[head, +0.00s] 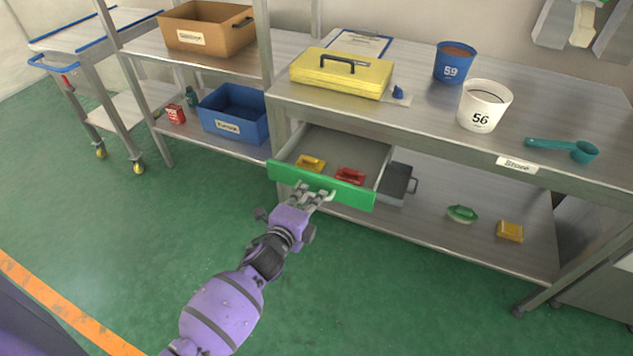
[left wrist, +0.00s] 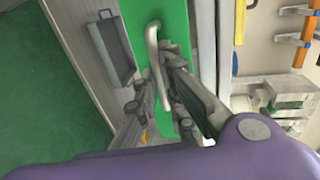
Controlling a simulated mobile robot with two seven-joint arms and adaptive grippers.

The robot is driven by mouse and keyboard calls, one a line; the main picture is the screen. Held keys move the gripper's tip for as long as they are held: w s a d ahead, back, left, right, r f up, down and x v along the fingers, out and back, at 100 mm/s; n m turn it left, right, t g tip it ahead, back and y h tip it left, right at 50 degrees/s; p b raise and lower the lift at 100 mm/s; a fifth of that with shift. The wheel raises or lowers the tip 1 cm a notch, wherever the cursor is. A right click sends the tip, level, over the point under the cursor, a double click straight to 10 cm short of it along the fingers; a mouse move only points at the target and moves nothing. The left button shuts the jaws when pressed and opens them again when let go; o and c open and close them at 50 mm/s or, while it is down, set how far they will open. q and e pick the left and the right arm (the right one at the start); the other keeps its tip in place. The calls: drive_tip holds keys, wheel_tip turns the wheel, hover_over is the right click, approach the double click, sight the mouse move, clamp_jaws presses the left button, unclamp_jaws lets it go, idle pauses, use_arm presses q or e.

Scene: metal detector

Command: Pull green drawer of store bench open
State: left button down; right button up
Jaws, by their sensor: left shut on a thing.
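The green-fronted drawer (head: 350,194) of the store bench (head: 440,120) stands out from under the bench top, its grey inside showing. A yellow item (head: 310,163) and a red item (head: 350,175) lie in it. My left gripper (head: 314,194) is at the front of the drawer, shut on its pale bar handle (left wrist: 153,48). In the left wrist view the fingers (left wrist: 165,85) close around the handle in front of the green face (left wrist: 176,25). The fingers hide part of the handle. My right gripper does not show.
On the bench top are a yellow case (head: 342,75), a blue bucket (head: 455,62), a white bucket (head: 484,106) and a teal scoop (head: 565,147). A grey tray (head: 397,184) sits on the lower shelf. The green floor before the drawer is clear.

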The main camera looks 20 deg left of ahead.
use_arm(q)
drive_tip(key=v, duration=0.2)
drive_tip(key=p+v, duration=0.1)
drive_tip(key=shift+s+f, duration=0.35)
drive_tip(key=shift+s, duration=0.1)
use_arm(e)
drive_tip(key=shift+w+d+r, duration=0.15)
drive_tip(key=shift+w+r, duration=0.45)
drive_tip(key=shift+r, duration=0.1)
use_arm(q)
drive_tip(key=c, duration=1.9)
unclamp_jaws()
drive_tip(key=shift+o, duration=0.2)
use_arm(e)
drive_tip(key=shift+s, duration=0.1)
